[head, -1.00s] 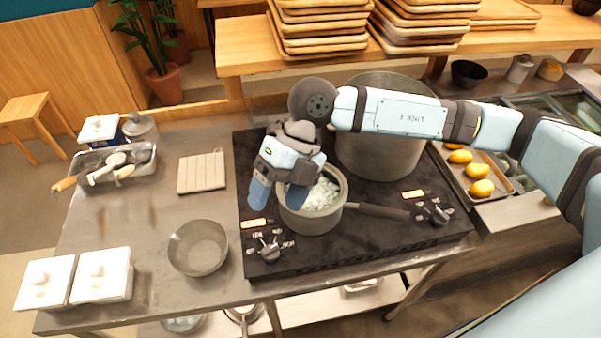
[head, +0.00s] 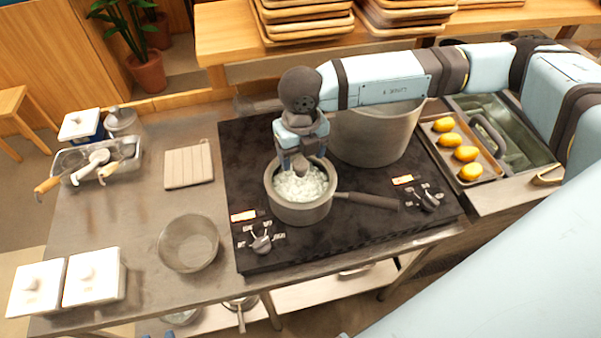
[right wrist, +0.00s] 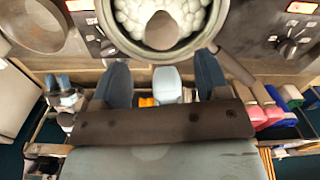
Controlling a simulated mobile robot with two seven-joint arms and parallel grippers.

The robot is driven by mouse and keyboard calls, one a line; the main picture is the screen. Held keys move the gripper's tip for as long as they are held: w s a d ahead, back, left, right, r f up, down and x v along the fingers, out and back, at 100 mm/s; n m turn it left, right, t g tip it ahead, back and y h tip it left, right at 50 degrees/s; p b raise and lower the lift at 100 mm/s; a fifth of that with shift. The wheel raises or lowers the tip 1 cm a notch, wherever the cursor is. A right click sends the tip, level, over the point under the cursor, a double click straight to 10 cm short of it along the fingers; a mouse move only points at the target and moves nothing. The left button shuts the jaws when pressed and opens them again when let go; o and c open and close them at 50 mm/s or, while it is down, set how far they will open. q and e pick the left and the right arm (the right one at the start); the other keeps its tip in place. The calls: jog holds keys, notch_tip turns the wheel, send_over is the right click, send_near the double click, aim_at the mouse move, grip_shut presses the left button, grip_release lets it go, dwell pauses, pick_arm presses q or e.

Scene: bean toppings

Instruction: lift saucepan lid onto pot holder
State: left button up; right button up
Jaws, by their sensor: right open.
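The saucepan (head: 300,212) stands on the dark stove with its handle to the right. White pieces show inside it, seemingly through a clear lid (right wrist: 190,22) with a round grey-brown knob (right wrist: 162,30). My right gripper (head: 301,160) is over the saucepan, pointing down. In the right wrist view its open fingers (right wrist: 162,68) are spread, with the knob beyond their tips and nothing held. The beige square pot holder (head: 188,165) lies bare on the counter left of the stove. Small blue tips, likely my left gripper (right wrist: 57,81), show in the right wrist view; their opening is unclear.
A large pot (head: 372,135) stands close behind the saucepan. A glass bowl (head: 188,243), white lidded containers (head: 95,277) and a utensil tray (head: 125,168) are on the counter. A tray of yellow fruit (head: 487,158) is at right. Counter around the pot holder is clear.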

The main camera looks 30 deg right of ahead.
aim_at(301, 163)
jog(key=f, duration=0.1)
jog(key=w+f+p, duration=0.1)
jog(key=f+p, duration=0.1)
jog(key=f, duration=0.1)
jog(key=shift+w+d, duration=0.15)
jog(key=shift+d, duration=0.15)
jog(key=shift+f, duration=0.65)
jog(key=c, duration=1)
jog(key=shift+c, duration=0.8)
jog(key=shift+r, duration=0.15)
